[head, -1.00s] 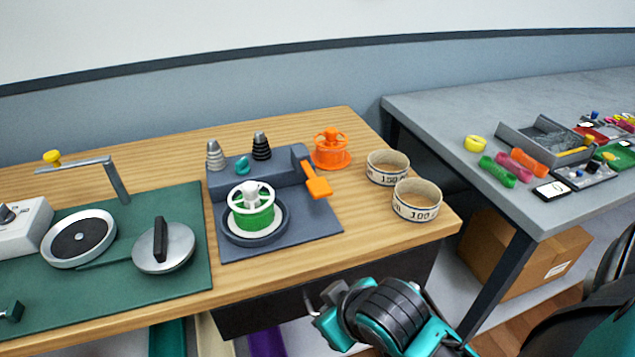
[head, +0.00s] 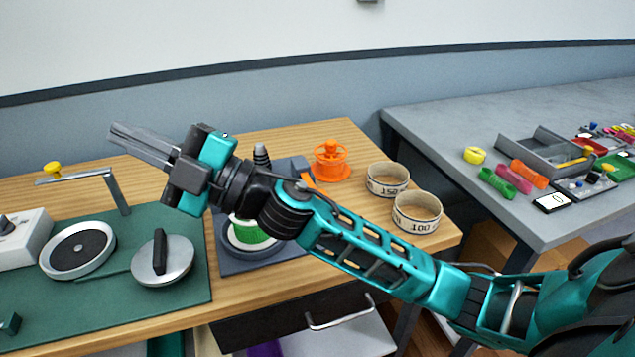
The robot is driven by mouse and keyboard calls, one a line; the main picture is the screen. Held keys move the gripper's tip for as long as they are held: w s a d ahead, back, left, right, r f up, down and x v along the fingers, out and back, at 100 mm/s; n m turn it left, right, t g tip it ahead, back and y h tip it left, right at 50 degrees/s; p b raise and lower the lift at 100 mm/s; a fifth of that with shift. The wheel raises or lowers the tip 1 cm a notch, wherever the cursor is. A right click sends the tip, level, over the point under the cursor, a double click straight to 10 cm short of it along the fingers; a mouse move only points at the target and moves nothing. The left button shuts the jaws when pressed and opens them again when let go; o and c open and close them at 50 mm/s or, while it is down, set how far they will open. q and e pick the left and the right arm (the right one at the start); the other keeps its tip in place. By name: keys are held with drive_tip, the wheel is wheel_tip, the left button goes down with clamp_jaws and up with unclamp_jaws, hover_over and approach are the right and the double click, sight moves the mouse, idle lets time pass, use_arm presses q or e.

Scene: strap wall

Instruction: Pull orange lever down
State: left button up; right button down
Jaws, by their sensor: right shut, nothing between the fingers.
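The orange lever (head: 307,178) is on the right side of the grey-blue device (head: 239,262) on the wooden table. Only a small part of the lever shows, because my right arm covers the rest. My right gripper (head: 140,145) is shut and empty. It is raised above the table, to the left of the lever, and its fingers point to the upper left. The device's green and white wheel (head: 247,234) is partly hidden behind my right wrist. My left gripper is not in view.
An orange spool (head: 331,163) and two round gauges (head: 388,180) stand right of the device. A green mat (head: 110,305) with a pan-like disc (head: 162,262) and yellow-knobbed arm (head: 82,177) lies left. A grey table (head: 420,130) with small items stands right.

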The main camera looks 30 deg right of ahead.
drive_tip(key=s+a+f+n+g, duration=0.2)
drive_tip(key=s+a+n+g, duration=0.15)
drive_tip(key=n+g, duration=0.9)
drive_tip(key=w+d+f+n+g+h, duration=0.2)
drive_tip(key=w+d+f+h, duration=0.1)
drive_tip(key=d+f+h, duration=0.4)
drive_tip(key=w+d+r+m+h, duration=0.1)
drive_tip(key=d+h, duration=0.4)
drive_tip(key=d, duration=0.6)
drive_tip(key=w+d+r+m+h, duration=0.1)
drive_tip(key=d+r+m+h, duration=0.2)
drive_tip(key=d+h, duration=0.3)
drive_tip(key=d+r, duration=0.1)
drive_tip(key=d, duration=0.4)
drive_tip(key=shift+d, duration=0.15)
